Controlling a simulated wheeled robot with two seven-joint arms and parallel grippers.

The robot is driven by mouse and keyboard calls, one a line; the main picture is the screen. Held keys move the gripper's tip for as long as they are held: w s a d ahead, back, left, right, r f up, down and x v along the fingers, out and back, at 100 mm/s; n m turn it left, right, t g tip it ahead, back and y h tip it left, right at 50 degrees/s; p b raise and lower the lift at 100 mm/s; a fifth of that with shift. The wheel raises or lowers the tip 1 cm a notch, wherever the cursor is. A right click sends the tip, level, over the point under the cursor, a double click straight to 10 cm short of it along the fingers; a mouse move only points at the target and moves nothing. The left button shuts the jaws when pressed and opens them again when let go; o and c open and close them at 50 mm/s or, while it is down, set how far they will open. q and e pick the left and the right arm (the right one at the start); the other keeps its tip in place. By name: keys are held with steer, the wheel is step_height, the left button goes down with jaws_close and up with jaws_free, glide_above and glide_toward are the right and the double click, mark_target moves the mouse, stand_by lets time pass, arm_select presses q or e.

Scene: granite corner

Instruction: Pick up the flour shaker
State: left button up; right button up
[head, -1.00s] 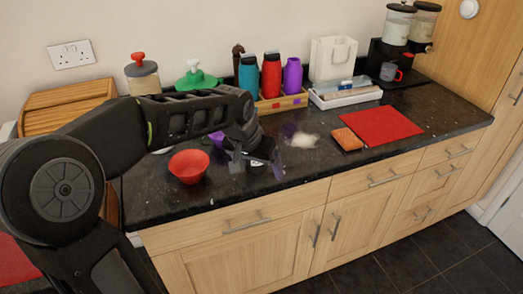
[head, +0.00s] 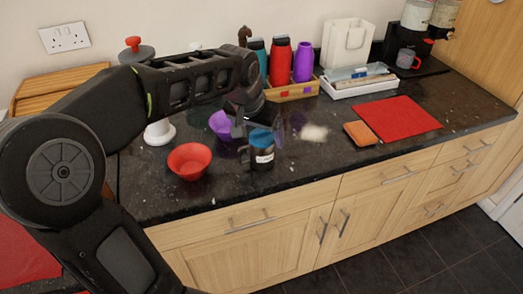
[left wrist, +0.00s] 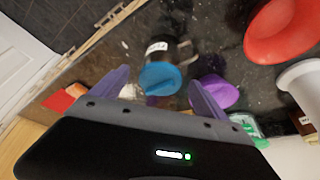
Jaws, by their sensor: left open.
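The flour shaker appears to be the dark cup with a blue lid and a white label (head: 262,156). It stands upright on the dark counter, near the front edge. In the left wrist view its blue lid (left wrist: 160,78) faces the camera and its handle shows beside the label. My left gripper (head: 262,122) is open just above the shaker, its fingers apart on either side of the lid. In the left wrist view nothing is held between the fingertips (left wrist: 160,86). The label is too small to read. My right gripper is out of view.
A red bowl (head: 188,161) stands left of the shaker, with a purple bowl (head: 221,124) behind it. A whitish patch (head: 314,132), an orange-brown block (head: 360,133) and a red mat (head: 399,117) lie to the right. Bottles (head: 280,62) stand at the back.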

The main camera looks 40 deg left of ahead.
arm_select(q)
steer(key=shift+x, duration=0.75)
steer(key=shift+p+x, duration=0.6)
steer(key=shift+x, duration=2.05)
steer(key=shift+a, duration=0.1)
steer(key=c, duration=1.6)
steer(key=shift+r, duration=0.15)
step_height(320, 180, up, 10)
steer(key=shift+f+b, duration=0.1)
steer(key=shift+b, duration=0.25)
